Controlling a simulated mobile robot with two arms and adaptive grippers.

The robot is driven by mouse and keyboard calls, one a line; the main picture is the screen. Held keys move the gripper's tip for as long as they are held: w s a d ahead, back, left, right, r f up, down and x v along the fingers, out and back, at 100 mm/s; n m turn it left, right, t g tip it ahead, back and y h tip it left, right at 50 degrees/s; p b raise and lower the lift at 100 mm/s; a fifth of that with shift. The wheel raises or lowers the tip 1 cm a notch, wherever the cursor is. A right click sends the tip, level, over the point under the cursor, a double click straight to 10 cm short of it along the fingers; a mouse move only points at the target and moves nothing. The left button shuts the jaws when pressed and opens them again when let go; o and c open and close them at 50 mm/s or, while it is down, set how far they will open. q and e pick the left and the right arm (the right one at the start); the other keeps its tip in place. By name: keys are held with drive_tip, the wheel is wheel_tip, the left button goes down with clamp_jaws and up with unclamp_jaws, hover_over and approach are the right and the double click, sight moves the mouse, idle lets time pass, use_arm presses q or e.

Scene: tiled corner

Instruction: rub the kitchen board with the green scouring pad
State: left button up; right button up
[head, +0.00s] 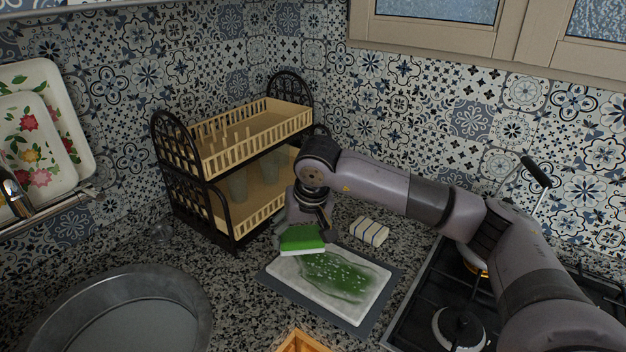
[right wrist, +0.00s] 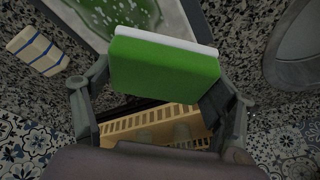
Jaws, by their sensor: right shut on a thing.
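The green scouring pad (head: 301,238) has a white layer on its underside. My right gripper (head: 306,222) is shut on it, and the right wrist view shows the pad (right wrist: 165,66) between the two fingers. The pad is at the far left part of the kitchen board (head: 372,304); I cannot tell whether it touches the board. The board is white and lies on a grey mat (head: 392,281). A green smear with white specks (head: 335,274) covers much of its middle. The board also shows in the right wrist view (right wrist: 172,22). My left gripper is not in view.
A two-tier dish rack (head: 222,197) stands behind the pad. A striped cloth or sponge (head: 369,231) lies behind the board. A round metal basin (head: 128,316) is at the left front. A gas stove (head: 428,306) is close on the right. A wooden item (head: 300,342) is at the front edge.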

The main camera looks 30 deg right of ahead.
drive_tip(key=w+d+r+m+h+p, duration=0.25)
drive_tip(key=w+d, duration=0.35)
drive_tip(key=d, duration=0.4)
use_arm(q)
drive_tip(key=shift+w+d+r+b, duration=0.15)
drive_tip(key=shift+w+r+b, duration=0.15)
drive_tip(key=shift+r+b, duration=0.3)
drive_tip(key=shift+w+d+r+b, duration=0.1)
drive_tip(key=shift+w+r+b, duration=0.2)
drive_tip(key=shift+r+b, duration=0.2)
use_arm(e)
drive_tip(key=f, duration=0.5)
drive_tip(key=shift+a+f, duration=0.2)
drive_tip(key=shift+a, duration=0.05)
